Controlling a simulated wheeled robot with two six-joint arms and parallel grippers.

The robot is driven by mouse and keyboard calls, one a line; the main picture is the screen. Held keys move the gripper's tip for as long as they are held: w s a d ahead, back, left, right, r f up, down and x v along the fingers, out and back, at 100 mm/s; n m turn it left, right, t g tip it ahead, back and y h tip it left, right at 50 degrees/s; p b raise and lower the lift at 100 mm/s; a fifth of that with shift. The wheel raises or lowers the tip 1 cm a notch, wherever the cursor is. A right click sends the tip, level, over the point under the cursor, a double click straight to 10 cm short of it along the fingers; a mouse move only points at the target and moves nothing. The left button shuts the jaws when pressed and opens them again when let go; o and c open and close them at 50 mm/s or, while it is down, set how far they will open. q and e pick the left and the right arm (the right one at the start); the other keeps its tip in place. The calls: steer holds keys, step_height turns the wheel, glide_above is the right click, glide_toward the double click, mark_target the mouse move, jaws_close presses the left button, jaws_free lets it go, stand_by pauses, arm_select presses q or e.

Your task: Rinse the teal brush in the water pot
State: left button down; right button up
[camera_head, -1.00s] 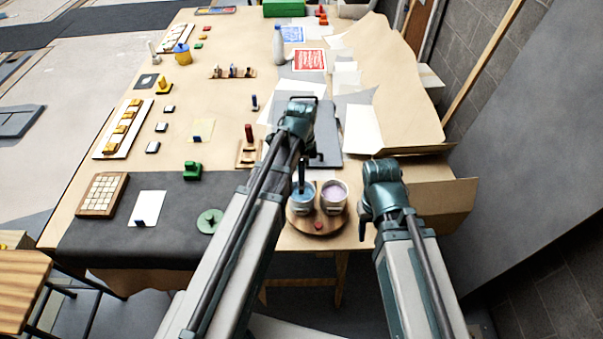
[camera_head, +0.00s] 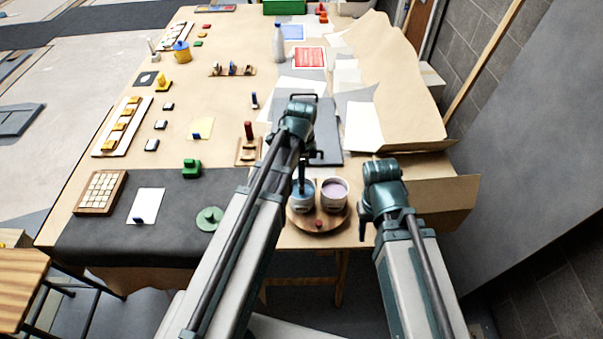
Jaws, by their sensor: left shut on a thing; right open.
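Two pots stand side by side on a round wooden tray (camera_head: 335,224) at the table's near edge. The left pot (camera_head: 301,205) holds blue liquid, the right pot (camera_head: 334,203) pale lilac. My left gripper (camera_head: 304,157) is above the left pot, mostly hidden by its own wrist. It is shut on a slim dark upright shape, the teal brush (camera_head: 301,180), which reaches down into the left pot. Its lower end is hidden inside the pot. My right gripper (camera_head: 364,228) is open and empty, right of the tray, apart from the pots.
A small red piece (camera_head: 318,224) lies at the tray's front. A dark mat (camera_head: 140,240) with a green disc (camera_head: 209,218) lies to the left. A wooden stand (camera_head: 247,153) with a dark red upright piece is behind. Brown paper folds (camera_head: 440,197) stick out at right.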

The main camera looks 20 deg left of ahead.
arm_select(q)
steer(key=shift+f+b, duration=0.5)
stand_by(1.4)
steer(key=shift+r, duration=0.1)
steer(key=shift+r+p, duration=0.45)
steer(key=shift+p, duration=0.15)
step_height(320, 180, up, 6)
steer(key=p, duration=0.6)
